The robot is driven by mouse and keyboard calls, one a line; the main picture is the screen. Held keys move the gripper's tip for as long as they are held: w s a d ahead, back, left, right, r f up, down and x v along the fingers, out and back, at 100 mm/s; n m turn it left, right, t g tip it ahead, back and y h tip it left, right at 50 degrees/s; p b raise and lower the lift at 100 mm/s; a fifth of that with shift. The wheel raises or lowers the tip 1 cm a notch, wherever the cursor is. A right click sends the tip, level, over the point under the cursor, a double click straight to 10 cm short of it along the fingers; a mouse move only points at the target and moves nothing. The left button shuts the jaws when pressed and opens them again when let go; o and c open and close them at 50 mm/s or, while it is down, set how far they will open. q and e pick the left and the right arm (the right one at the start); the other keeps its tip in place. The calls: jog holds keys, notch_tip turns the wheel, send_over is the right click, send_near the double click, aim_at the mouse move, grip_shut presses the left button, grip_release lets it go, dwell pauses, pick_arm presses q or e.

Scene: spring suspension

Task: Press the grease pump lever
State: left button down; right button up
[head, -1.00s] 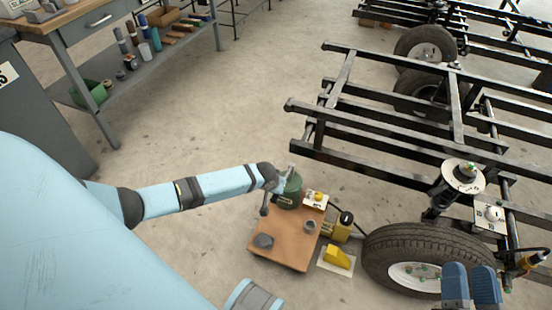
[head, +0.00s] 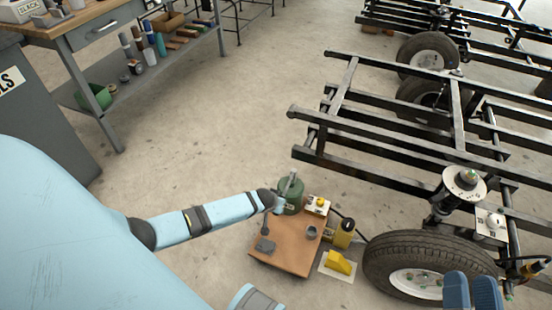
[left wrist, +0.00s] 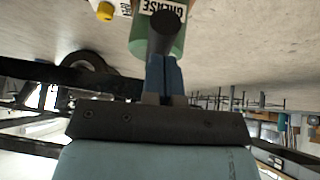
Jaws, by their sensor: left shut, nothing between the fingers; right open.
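The green grease pump (head: 291,205) stands at the back of the brown-topped stand, with a grey lever (head: 291,181) rising at its top. My left gripper (head: 281,201) is shut and empty, close against the pump's left side. In the left wrist view the shut blue fingers (left wrist: 163,72) point at a dark round end (left wrist: 168,33), which looks like part of the lever, in front of the green canister (left wrist: 141,35) marked GREASE. I cannot tell whether they touch. My right gripper (head: 470,280) is open and empty at the lower right, in front of the wheel.
A small cup (head: 311,231) and a grey block lie on the stand top (head: 285,258). A yellow wedge (head: 338,262) sits beside it on the floor. The tyre (head: 400,248) and black chassis frame (head: 390,172) stand to the right. Open floor lies behind the stand.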

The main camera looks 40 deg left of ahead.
pick_arm(q)
jog(key=shift+s+f, duration=0.2)
jog(key=shift+r, duration=0.15)
jog(key=p+v, duration=0.9)
jog(key=v, duration=0.4)
jog(key=shift+w+a+r, duration=0.25)
jog(key=shift+w+r, duration=0.05)
jog(key=shift+r, duration=0.2)
pick_arm(e)
jog(key=s+d+f+g+h, duration=0.3)
jog(key=d+f+g+h, duration=0.2)
jog(key=f, duration=0.6)
jog(key=shift+d+f+g, duration=0.25)
jog(key=shift+d+g, duration=0.05)
jog(key=shift+g, duration=0.2)
